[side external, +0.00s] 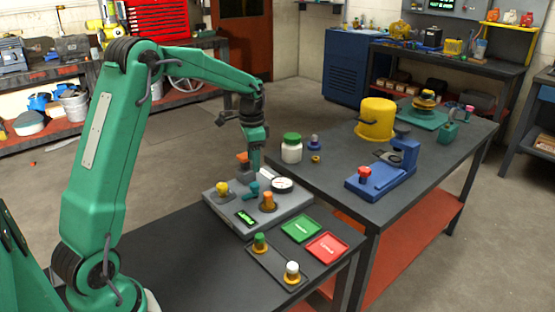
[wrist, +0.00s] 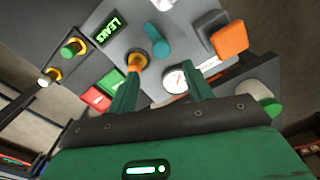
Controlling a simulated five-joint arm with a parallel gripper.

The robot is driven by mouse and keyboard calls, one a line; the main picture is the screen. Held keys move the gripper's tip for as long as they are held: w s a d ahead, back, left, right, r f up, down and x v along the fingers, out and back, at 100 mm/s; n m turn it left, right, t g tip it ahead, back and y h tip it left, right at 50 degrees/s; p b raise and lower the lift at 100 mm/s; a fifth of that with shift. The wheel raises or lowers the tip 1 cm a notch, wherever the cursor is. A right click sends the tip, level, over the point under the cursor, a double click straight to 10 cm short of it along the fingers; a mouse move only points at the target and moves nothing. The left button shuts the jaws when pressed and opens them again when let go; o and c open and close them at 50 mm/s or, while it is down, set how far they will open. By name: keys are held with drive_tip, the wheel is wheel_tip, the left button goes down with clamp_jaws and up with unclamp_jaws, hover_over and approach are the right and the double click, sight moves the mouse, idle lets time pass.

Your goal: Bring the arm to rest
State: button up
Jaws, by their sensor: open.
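My gripper (side external: 256,170) points down above the back of a grey panel on the near bench. In the wrist view its two green fingers (wrist: 160,86) stand apart with nothing held between them. The grey panel (side external: 228,211) carries a yellow knob (side external: 222,187), a teal lever (side external: 252,189), an orange knob (side external: 268,199), a white round gauge (side external: 283,185) and a lit green display (side external: 246,217). In the wrist view the gauge (wrist: 175,80) shows between the fingers. An orange-topped block (wrist: 230,40) is right of them. Whether a fingertip touches the panel I cannot tell.
A green tray (side external: 301,229) and a red tray (side external: 327,247) lie at the near bench's right. A dark plate (side external: 272,266) holds green and white knobs. A green-lidded jar (side external: 291,150), yellow bucket (side external: 376,120) and blue fixture (side external: 382,178) stand on the other bench.

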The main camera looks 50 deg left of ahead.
drive_tip(key=s+d+r+n+t, duration=0.3)
drive_tip(key=s+d+r+t, duration=0.1)
drive_tip(key=s+d+r, duration=1.05)
drive_tip(key=s+d+f+n+t, duration=0.1)
drive_tip(key=s+f, duration=0.3)
drive_tip(key=s, duration=0.6)
drive_tip(key=shift+d+n+t, duration=0.3)
drive_tip(key=shift+d, duration=0.3)
